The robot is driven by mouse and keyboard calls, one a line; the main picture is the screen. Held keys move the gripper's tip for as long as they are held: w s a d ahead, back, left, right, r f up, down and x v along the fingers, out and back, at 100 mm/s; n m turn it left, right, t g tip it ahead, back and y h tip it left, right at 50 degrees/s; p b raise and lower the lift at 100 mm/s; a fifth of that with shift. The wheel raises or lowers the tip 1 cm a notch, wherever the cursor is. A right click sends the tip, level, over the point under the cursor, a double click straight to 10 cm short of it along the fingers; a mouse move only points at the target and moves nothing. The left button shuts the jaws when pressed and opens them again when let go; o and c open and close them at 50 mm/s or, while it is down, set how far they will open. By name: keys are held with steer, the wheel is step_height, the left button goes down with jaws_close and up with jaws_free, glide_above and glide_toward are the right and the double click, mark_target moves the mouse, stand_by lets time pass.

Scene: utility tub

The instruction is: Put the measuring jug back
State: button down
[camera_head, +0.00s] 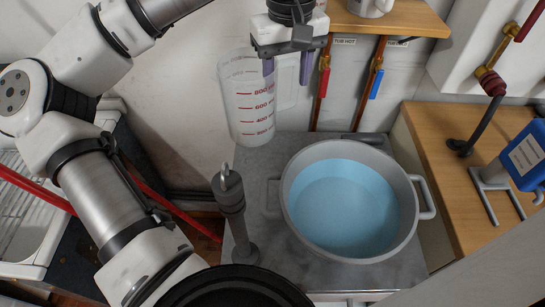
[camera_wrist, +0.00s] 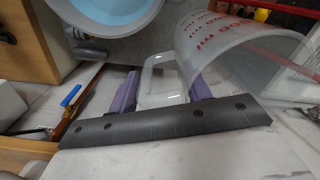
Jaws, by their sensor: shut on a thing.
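The measuring jug (camera_head: 247,102) is clear with red markings and hangs upright in the air, left of and above the grey tub's counter. My gripper (camera_head: 287,70) is shut on the jug's handle (camera_head: 288,92). In the wrist view, the purple fingers of my gripper (camera_wrist: 160,90) lie on either side of the clear handle (camera_wrist: 163,75), and the jug's body (camera_wrist: 235,50) is at upper right. A wooden shelf (camera_head: 395,22) is on the wall just right of my gripper, with a white mug (camera_head: 370,7) on it.
A grey two-handled pot (camera_head: 420,200) with blue liquid stands on the grey counter (camera_head: 262,255). Pipes with a red valve handle (camera_head: 325,82) and a blue one (camera_head: 376,85) run below the shelf. A blue bottle (camera_head: 526,158) is at far right.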

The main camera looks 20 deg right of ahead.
step_height(320, 180, down, 18)
steer(key=p, duration=0.3)
steer(key=shift+f, duration=0.3)
steer(key=c, duration=0.7)
jaws_free()
steer(key=shift+r, duration=0.1)
steer(key=shift+o, duration=0.2)
steer(key=shift+r, duration=0.1)
